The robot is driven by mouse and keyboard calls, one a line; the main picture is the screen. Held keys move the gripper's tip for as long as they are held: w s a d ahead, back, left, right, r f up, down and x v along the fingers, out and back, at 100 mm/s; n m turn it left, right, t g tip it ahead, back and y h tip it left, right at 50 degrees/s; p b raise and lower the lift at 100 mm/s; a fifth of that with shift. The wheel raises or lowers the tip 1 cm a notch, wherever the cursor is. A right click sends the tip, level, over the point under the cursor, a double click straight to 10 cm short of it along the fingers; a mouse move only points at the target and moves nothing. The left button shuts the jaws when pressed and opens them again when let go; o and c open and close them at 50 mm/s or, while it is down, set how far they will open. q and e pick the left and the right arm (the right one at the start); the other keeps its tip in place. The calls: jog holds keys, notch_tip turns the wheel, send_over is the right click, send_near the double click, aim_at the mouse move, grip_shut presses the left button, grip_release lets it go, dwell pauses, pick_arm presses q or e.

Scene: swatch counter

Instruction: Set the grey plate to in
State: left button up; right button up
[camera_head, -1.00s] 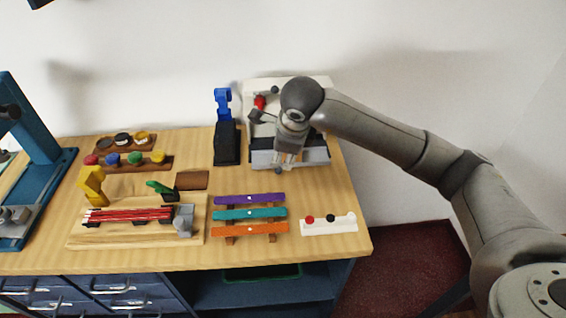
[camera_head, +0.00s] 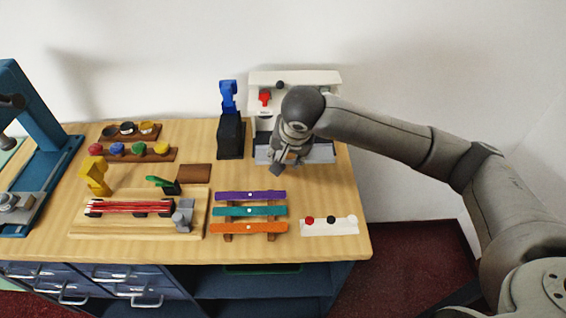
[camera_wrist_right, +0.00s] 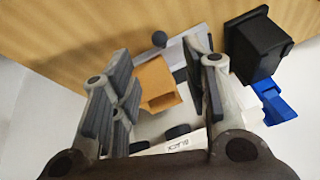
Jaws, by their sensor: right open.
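The white machine (camera_head: 300,78) stands at the back right of the counter. Its grey plate (camera_head: 322,152) lies low at its front, partly hidden by my right gripper (camera_head: 279,163). My right gripper (camera_wrist_right: 165,78) is open, pointing down at the machine's front. A tan block (camera_wrist_right: 156,84) appears between its fingers in that view; contact cannot be told. My left gripper is not in view.
A black stand with a blue top (camera_head: 230,138) is close left of the machine. Coloured bars (camera_head: 250,211) on a rack and a white strip with knobs (camera_head: 330,226) lie in front. A blue press (camera_head: 38,115) stands far left.

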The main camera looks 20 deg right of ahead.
jog(key=p+x, duration=0.1)
jog(key=x, duration=0.8)
jog(key=shift+f+p, duration=0.2)
jog(key=shift+p, duration=0.2)
grip_shut()
